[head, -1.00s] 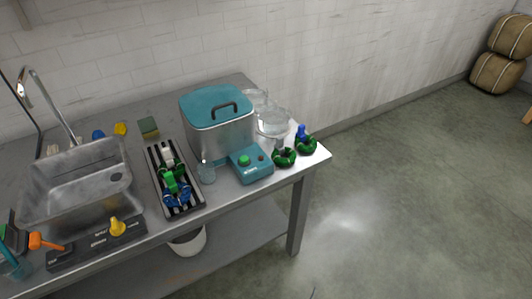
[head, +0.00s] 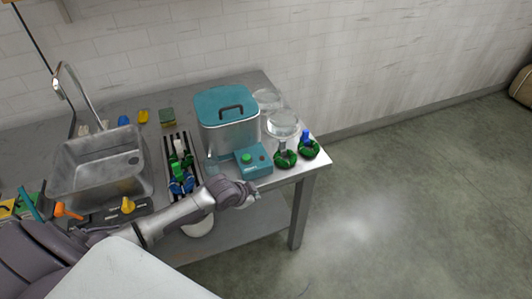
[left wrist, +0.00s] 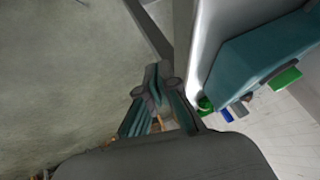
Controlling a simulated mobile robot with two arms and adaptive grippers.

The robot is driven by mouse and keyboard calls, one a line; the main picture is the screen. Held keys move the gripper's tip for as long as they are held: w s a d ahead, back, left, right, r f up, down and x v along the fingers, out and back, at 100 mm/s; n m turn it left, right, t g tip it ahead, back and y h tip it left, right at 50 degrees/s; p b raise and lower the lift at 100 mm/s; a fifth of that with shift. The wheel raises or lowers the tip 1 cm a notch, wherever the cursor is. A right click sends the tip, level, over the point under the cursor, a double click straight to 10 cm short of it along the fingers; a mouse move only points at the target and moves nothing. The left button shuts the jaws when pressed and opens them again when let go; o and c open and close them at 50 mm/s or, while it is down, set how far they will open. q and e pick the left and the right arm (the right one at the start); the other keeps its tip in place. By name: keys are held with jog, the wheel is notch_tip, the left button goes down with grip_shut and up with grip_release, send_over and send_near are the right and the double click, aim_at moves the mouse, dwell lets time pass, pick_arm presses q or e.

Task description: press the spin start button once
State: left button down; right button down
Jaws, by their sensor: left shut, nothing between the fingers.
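The teal control box (head: 250,168) sits on the table in front of the spinner, a metal tub with a teal lid (head: 222,101). A green button (head: 246,157) and a smaller dark button (head: 264,158) are on its top. My left gripper (head: 253,197) is shut and empty, just in front of the table's front edge, near the box and apart from it. In the left wrist view its fingers (left wrist: 157,88) are together, and the teal box (left wrist: 258,52) with its green button (left wrist: 286,77) shows to the right. My right gripper is not in view.
A striped rack (head: 169,150) with skeins and a metal sink (head: 98,165) are to the left.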

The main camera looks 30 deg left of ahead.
pick_arm(q)
jog(key=shift+m+t, duration=0.4)
jog(key=shift+m, duration=0.1)
jog(key=w+r, duration=0.1)
jog(key=r, duration=0.1)
jog(key=w+a+r, duration=0.1)
jog(key=r, duration=0.1)
jog(key=w+a+r, duration=0.1)
jog(key=w+r, duration=0.1)
jog(key=shift+r+p, duration=0.4)
jog(key=w+a+r+p, duration=0.1)
jog(key=w+a+r, duration=0.1)
jog(key=r, duration=0.3)
jog(key=w+a+r+m+t, duration=0.1)
jog(key=w+a+r, duration=0.2)
jog(key=r, duration=0.3)
jog(key=shift+a+r+p, duration=0.3)
jog(key=shift+a+p, duration=0.05)
jog(key=shift+a, duration=0.15)
